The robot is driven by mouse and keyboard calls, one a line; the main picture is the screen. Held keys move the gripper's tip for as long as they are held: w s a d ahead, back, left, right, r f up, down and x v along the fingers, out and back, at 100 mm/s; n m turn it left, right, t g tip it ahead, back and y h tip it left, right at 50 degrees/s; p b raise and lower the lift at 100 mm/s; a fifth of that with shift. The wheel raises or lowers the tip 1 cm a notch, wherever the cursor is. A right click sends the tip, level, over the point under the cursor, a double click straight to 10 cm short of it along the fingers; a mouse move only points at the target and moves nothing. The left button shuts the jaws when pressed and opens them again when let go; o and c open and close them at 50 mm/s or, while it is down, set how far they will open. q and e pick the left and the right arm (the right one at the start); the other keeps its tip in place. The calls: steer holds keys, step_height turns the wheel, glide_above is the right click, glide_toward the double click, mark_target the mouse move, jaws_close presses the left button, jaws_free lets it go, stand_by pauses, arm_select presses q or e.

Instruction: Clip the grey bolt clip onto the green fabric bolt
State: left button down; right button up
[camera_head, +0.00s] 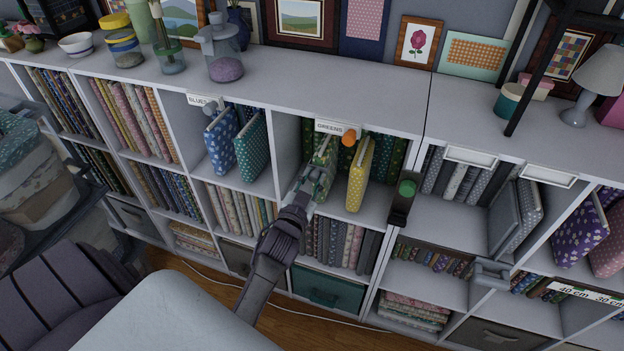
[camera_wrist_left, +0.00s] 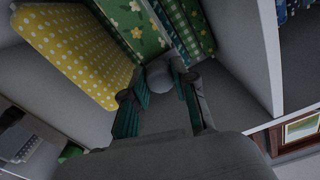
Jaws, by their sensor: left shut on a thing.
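A green floral fabric bolt (camera_head: 322,167) stands in the cubby labelled GREENS, left of a yellow dotted bolt (camera_head: 360,175). My left gripper (camera_head: 307,188) reaches into this cubby, close in front of the green floral bolt. In the left wrist view, its fingers (camera_wrist_left: 160,95) are shut on a small rounded grey thing (camera_wrist_left: 158,74), which looks like the grey bolt clip. Its tip is close to the lower edge of the green floral bolt (camera_wrist_left: 134,22); I cannot tell whether they touch. The fingers hide part of it. My right gripper is not in view.
Blue and teal bolts (camera_head: 251,147) stand in the cubby to the left. Dividers (camera_head: 288,150) flank the GREENS cubby. Jars and frames stand on top.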

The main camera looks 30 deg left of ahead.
arm_select(q)
steer(key=c, duration=0.8)
jaws_free()
steer(key=v, duration=1.2)
steer(key=shift+f, duration=0.1)
steer(key=d+f+g+h, duration=0.1)
steer(key=d+f+g, duration=0.1)
steer(key=f, duration=0.6)
steer(key=d+f+g+h, duration=0.2)
steer(key=d+f, duration=0.1)
steer(key=f, duration=0.5)
steer(key=s+d+f+m+g+h, duration=0.1)
steer(key=s+d+f+g, duration=0.15)
steer(key=s+f, duration=0.65)
steer(key=s+d+f+g+h, duration=0.1)
steer(key=s+d+f+g, duration=0.3)
steer(key=f, duration=0.9)
steer(key=s+a+f+g, duration=0.1)
steer(key=s+f+g, duration=0.1)
steer(key=s, duration=0.5)
steer(key=s+a+f+g, duration=0.2)
steer(key=s+f, duration=0.3)
steer(key=s, duration=0.3)
steer(key=s+a+f+g, duration=0.2)
steer(key=s+f, duration=0.2)
steer(key=s, duration=0.3)
steer(key=shift+s+f+m+y, duration=0.15)
steer(key=shift+s+m+y, duration=0.15)
steer(key=shift+m, duration=0.1)
